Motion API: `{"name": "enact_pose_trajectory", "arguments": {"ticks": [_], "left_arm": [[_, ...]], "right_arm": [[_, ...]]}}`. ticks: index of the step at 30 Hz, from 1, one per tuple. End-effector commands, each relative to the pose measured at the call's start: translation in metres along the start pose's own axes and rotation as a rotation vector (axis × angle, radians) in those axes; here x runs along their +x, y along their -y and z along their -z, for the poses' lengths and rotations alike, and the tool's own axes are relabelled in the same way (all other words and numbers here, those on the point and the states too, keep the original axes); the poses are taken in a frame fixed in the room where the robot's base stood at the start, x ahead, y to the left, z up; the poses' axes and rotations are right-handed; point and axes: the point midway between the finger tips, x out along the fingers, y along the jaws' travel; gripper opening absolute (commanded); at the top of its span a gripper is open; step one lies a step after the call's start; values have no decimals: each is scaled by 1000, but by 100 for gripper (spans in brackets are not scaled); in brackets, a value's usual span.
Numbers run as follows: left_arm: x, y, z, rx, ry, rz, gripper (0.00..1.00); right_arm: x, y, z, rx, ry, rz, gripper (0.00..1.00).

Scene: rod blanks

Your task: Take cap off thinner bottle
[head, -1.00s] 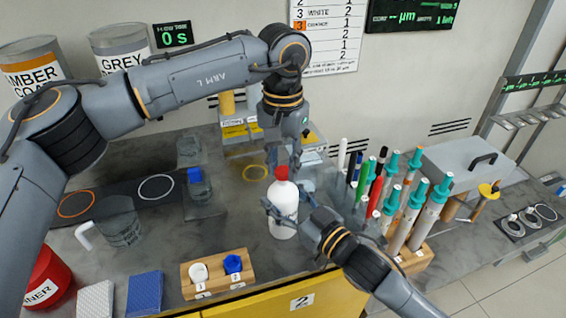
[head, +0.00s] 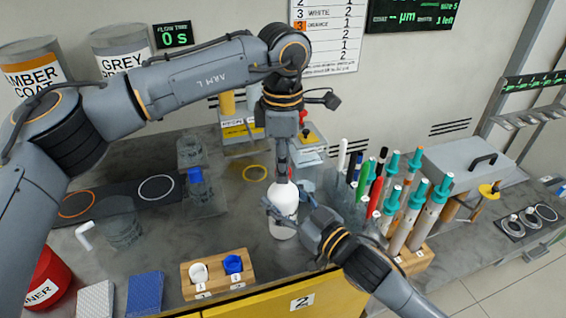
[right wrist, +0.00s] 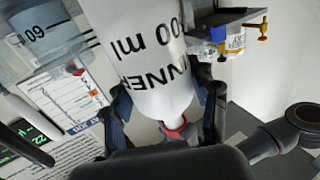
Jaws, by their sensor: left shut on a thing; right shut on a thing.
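The white thinner bottle (head: 284,199) stands upright on the dark bench in the head view. My right gripper (head: 290,208) is shut around its body from the right. In the right wrist view the bottle (right wrist: 150,65) shows upside down, with black lettering, between the two fingers of this gripper (right wrist: 163,108). The red cap (right wrist: 174,128) is still at the bottle's neck there. My left gripper (head: 284,172) points straight down from above and is shut on the cap. Its fingers hide most of the cap in the head view; whether the cap has loosened cannot be told.
A rack of pens and teal-capped tubes (head: 417,211) stands close on the right. A wooden block (head: 217,287) with white and blue caps is in front. A blue-capped jar (head: 197,187) and a clear mug (head: 122,229) stand at left. A red can (head: 48,281) is front left.

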Motion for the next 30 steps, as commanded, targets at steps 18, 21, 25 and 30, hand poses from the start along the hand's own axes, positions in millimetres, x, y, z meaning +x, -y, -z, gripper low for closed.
{"name": "enact_pose_trajectory", "arguments": {"ticks": [18, 21, 25, 30], "left_arm": [[-1, 0, 0, -1321, 0, 0, 0], [-1, 0, 0, -1536, 0, 0, 0], [-1, 0, -1, -1816, 1, 0, 0], [-2, -1, -1, -2181, 3, 0, 0]], "right_arm": [[0, 0, 0, -1, 0, -1, 0], [0, 0, 0, -1, 0, -1, 0], [0, 0, 0, -2, 0, 0, 0], [0, 0, 0, -2, 0, 0, 0]]}}
